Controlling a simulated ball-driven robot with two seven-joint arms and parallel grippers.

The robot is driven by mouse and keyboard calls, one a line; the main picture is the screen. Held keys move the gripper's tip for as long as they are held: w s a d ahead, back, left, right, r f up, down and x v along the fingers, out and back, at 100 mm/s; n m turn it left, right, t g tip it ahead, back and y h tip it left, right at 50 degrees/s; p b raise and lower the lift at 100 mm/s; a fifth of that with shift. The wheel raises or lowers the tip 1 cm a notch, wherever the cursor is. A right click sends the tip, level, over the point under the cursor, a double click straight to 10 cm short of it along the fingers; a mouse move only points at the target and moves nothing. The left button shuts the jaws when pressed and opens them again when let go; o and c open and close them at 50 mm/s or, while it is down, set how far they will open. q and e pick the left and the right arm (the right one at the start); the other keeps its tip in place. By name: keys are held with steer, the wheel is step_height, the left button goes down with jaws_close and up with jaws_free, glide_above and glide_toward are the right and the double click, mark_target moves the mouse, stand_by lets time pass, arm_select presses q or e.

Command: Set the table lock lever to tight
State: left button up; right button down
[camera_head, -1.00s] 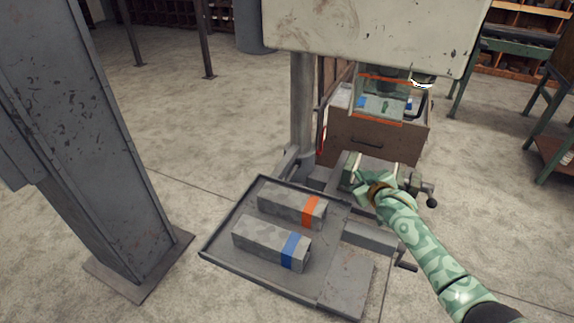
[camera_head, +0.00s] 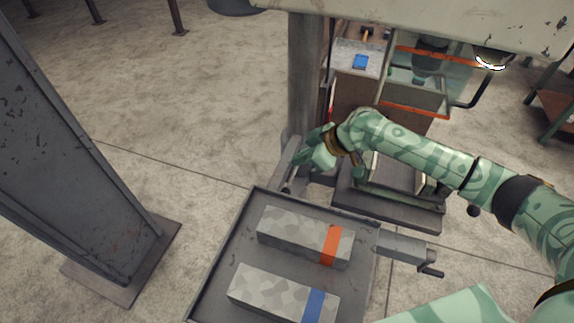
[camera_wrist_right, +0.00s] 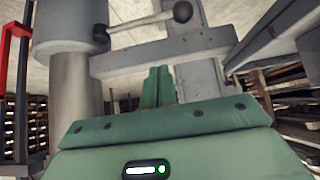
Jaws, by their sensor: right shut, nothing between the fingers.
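The lock lever (camera_wrist_right: 145,22), a thin grey rod with a dark ball knob at its right end, shows at the top of the right wrist view. It lies nearly level, rising slightly toward the knob, beside a grey round column and above a grey bracket arm. My right gripper (camera_wrist_right: 157,86) is shut and empty, its green fingers pointing at the bracket below the lever, with no visible contact. In the head view the right gripper (camera_head: 302,157) is beside the grey machine column, and the lever is hard to make out there. My left gripper is not in view.
A dark tray (camera_head: 212,275) holds two grey blocks, one with an orange band (camera_head: 290,235) and one with a blue band (camera_head: 270,290). A vise (camera_head: 395,180) sits under my right forearm. A large grey post (camera_head: 75,150) stands at left. Open floor lies between post and machine.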

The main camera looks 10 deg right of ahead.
mark_target(292, 176)
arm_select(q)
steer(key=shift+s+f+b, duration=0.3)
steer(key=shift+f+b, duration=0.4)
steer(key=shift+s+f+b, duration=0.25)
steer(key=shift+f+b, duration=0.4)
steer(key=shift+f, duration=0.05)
arm_select(e)
steer(key=shift+w+a+f, duration=0.3)
steer(key=shift+a+f, duration=0.1)
steer(key=shift+f, duration=0.95)
steer(key=shift+w+a+f, duration=0.3)
steer(key=shift+a+f, duration=0.1)
steer(key=shift+f, duration=0.95)
steer(key=shift+w+a+f, duration=0.3)
steer(key=shift+a+f, duration=0.1)
steer(key=shift+f, duration=0.95)
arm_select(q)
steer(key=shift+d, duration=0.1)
